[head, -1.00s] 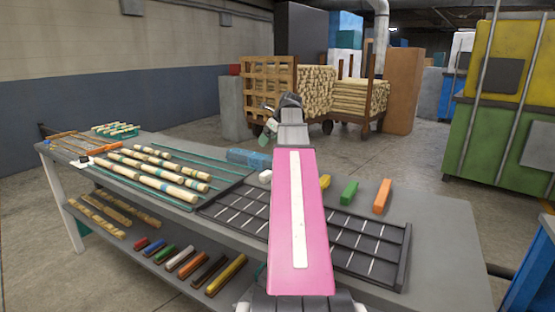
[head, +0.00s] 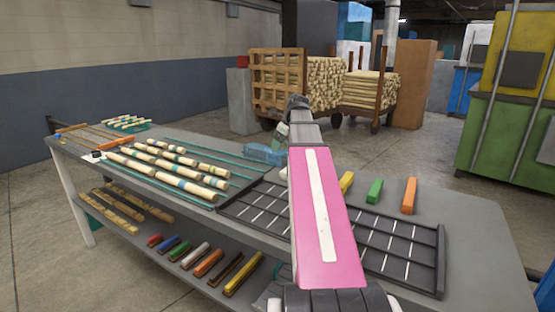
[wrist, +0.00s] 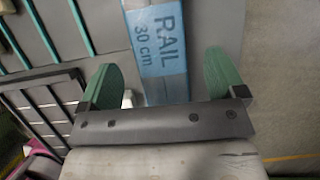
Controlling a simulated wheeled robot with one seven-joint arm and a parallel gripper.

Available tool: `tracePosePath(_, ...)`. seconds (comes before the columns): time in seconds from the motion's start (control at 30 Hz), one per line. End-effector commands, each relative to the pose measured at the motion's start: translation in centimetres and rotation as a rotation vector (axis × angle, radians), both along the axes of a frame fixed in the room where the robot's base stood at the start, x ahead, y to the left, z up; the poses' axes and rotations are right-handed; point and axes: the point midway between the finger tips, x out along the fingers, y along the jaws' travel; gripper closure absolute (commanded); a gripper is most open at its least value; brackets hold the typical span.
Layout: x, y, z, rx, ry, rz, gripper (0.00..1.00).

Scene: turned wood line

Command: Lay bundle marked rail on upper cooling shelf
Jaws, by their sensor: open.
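The bundle marked RAIL 30 cm (wrist: 157,40) is a blue wrapped pack. In the wrist view it reaches from the top edge down between my fingers. In the head view the blue bundle (head: 260,154) lies at the far edge of the table. My gripper (wrist: 163,82) has green fingers and is open, with one finger on each side of the bundle's near end. A gap shows on both sides, and no grip is visible. My gripper also shows in the head view (head: 281,134), partly hidden by my arm. I cannot identify the upper cooling shelf in these views.
The table (head: 470,255) holds turned wood pieces on teal rails (head: 160,170), a dark divided rack (head: 405,262) and coloured blocks (head: 375,190). A lower shelf (head: 150,228) holds more pieces. Beyond stand a loaded wooden cart (head: 283,82) and a green and yellow machine (head: 500,130).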

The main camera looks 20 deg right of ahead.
Motion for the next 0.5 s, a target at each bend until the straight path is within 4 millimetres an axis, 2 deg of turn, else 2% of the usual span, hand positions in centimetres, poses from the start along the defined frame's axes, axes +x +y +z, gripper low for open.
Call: tracePosePath(0.5,1.7,1.4,-4.6,0.0,0.0,-0.001,0.11)
